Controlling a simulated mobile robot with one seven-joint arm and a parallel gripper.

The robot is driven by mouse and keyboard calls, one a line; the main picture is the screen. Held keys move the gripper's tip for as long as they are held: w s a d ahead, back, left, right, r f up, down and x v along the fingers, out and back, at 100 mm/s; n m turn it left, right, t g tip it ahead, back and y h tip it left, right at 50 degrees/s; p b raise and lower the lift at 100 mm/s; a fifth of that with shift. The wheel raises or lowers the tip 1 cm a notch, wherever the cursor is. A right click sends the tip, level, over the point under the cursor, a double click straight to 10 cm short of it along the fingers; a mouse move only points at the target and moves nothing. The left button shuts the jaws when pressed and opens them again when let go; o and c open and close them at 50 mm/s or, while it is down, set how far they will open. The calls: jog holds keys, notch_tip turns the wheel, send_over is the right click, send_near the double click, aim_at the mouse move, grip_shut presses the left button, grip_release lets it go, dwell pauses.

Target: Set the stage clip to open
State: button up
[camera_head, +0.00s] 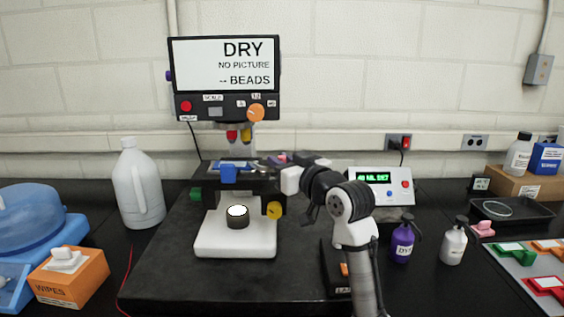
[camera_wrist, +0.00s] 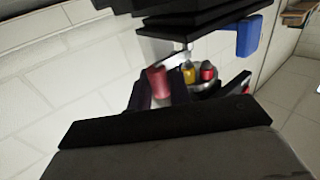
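The microscope stage (camera_head: 262,186) is a dark plate under the objectives, partly hidden by my arm. A blue block (camera_head: 229,173) stands at its front edge; a blue block also shows in the wrist view (camera_wrist: 250,37). A dull red cylinder (camera_wrist: 158,83), perhaps the clip's handle, shows near my left finger in the wrist view; I cannot tell whether they touch. The clip's position is unclear. My gripper (camera_head: 287,168) is beside the stage's right side. In the wrist view my gripper (camera_wrist: 195,95) appears open, its dark fingers apart, with the red and yellow objectives (camera_wrist: 190,73) beyond.
The white base (camera_head: 236,245) bears a round lamp. A white jug (camera_head: 141,185) and wipes box (camera_head: 70,278) stand left. A green-display box (camera_head: 382,184) and bottles (camera_head: 402,240) stand right.

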grip_shut()
jog(key=shift+s+m+h, duration=0.15)
jog(key=shift+m+h, duration=0.15)
jog(key=shift+h, duration=0.1)
jog(key=s+m+t+h, duration=0.1)
jog(key=m+h, duration=0.1)
jog(key=h, duration=0.2)
jog(key=a+m+t+h, duration=0.1)
jog(key=m+h, duration=0.2)
jog(key=h, duration=0.1)
jog(key=s+m+h, duration=0.1)
jog(key=m+h, duration=0.2)
jog(key=shift+s+a+t+h, duration=0.25)
jog(key=shift+s+t+h, duration=0.1)
jog(key=shift+t+h, duration=0.05)
jog(key=shift+s+a+m+g+h, duration=0.15)
jog(key=shift+m+g+h, duration=0.1)
jog(key=shift+m+h, duration=0.45)
jog(key=shift+s+a+m+g+h, duration=0.1)
jog(key=shift+m+g+h, duration=0.3)
jog(key=shift+h, duration=0.65)
jog(key=shift+s+a+m+g+h, duration=0.1)
jog(key=shift+s+m+g+h, duration=0.05)
jog(key=shift+m+h, duration=0.6)
jog(key=shift+h, duration=0.3)
